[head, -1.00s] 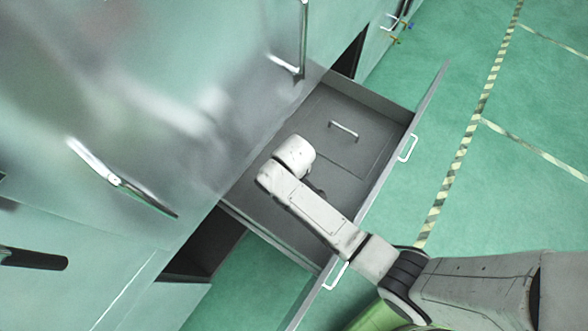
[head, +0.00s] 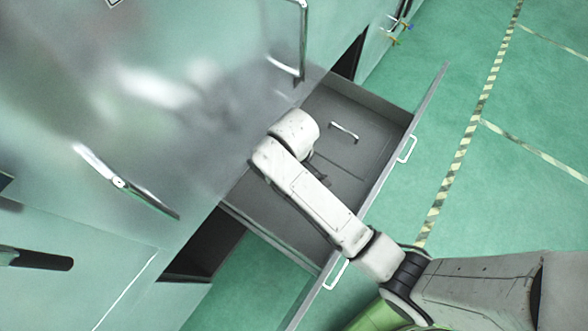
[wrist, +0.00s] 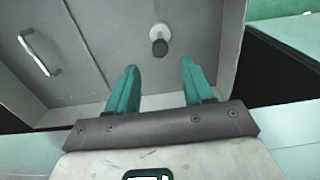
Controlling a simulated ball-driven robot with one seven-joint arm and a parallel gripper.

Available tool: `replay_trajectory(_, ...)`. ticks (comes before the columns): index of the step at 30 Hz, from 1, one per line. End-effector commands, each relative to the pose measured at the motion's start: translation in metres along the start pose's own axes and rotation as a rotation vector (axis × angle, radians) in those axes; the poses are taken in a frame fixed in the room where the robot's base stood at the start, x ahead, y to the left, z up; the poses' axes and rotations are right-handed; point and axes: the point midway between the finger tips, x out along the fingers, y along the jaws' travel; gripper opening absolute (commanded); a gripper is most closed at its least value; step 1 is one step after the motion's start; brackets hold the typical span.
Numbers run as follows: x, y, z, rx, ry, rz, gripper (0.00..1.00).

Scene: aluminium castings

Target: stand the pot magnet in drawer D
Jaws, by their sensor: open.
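The pot magnet (wrist: 159,34), a pale disc with a dark round knob, shows in the wrist view on the grey floor of the open drawer (wrist: 205,25). It looks upright. My gripper (wrist: 160,65) is open, its two teal fingers pointing toward the magnet. The magnet lies beyond the fingertips, roughly in line with the gap, and nothing is held. In the head view the drawer (head: 385,105) is pulled out from the cabinet, with my wrist above it. The magnet is hidden there behind my arm. I see no letter on the drawer.
A bar handle (head: 343,132) stands on a panel in the drawer and shows left in the wrist view (wrist: 40,54). Drawer walls surround the magnet. The cabinet (head: 130,60) has protruding handles (head: 302,35). Green floor (head: 535,110) is clear at right.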

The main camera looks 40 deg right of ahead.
Motion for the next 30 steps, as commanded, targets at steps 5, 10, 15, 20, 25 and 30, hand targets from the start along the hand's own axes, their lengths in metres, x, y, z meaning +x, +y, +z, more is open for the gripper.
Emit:
replay_trajectory(5,-0.017,0.0,-0.001,0.001,0.002,0.0,0.51)
replay_trajectory(10,-0.021,0.0,0.0,0.0,0.0,0.0,0.51)
replay_trajectory(15,-0.02,0.009,0.013,0.026,0.003,0.011,0.51)
replay_trajectory(20,-0.024,0.035,0.073,0.135,0.024,0.044,0.51)
replay_trajectory(25,-0.036,0.037,0.142,0.268,0.056,0.049,0.51)
replay_trajectory(30,-0.048,0.025,0.178,0.352,0.081,0.034,0.51)
